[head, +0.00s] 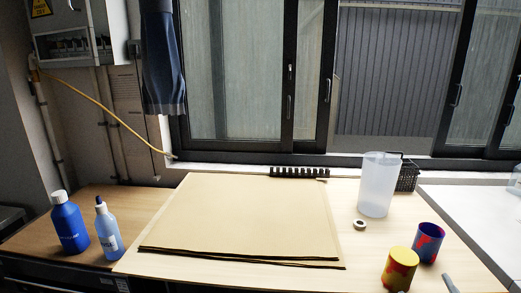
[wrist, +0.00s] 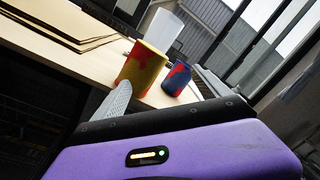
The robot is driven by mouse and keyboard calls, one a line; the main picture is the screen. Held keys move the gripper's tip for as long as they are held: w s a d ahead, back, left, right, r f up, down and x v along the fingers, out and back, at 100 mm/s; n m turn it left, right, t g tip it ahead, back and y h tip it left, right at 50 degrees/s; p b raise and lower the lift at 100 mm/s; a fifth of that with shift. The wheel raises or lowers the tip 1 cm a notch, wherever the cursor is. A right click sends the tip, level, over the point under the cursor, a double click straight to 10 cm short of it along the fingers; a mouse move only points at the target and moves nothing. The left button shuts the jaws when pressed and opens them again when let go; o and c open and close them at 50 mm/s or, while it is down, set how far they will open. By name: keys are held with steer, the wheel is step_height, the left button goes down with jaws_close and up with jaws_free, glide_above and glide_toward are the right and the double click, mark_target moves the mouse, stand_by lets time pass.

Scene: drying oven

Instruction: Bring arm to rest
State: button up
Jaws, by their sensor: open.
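My gripper shows in the wrist view as one pale ridged finger (wrist: 112,99) beyond my purple and black wrist housing. Only this finger is clear; the other is hidden or out of frame. Nothing is seen held. A grey tip, likely part of my gripper (head: 450,284), shows at the bottom right edge of the head view. The finger appears close in front of a yellow and red cup (head: 400,268), which also shows in the wrist view (wrist: 146,65). I cannot tell whether they touch. A blue and red cup (head: 427,242) stands behind it to the right.
A blue bottle (head: 69,224) and a light blue bottle (head: 108,232) stand left. A white surface (head: 475,215) is right.

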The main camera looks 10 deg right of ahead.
steer(key=s+a+n+y, duration=0.2)
steer(key=s+a+n, duration=0.8)
steer(key=n, duration=0.4)
steer(key=s+a+f+n+y, duration=0.1)
steer(key=s+a+n+y, duration=0.1)
steer(key=s+a+n, duration=0.8)
steer(key=s+n, duration=0.3)
steer(key=n, duration=0.1)
steer(key=shift+s+a+g, duration=0.15)
steer(key=shift+g, duration=0.15)
steer(key=s+a+n+y, duration=0.1)
steer(key=s, duration=0.1)
steer(key=s+a+f+n+g+y, duration=0.1)
steer(key=s, duration=0.2)
steer(key=s+a+n+g+y, duration=0.1)
steer(key=s+a, duration=0.1)
steer(key=shift+s+f, duration=0.25)
steer(key=shift+f, duration=0.1)
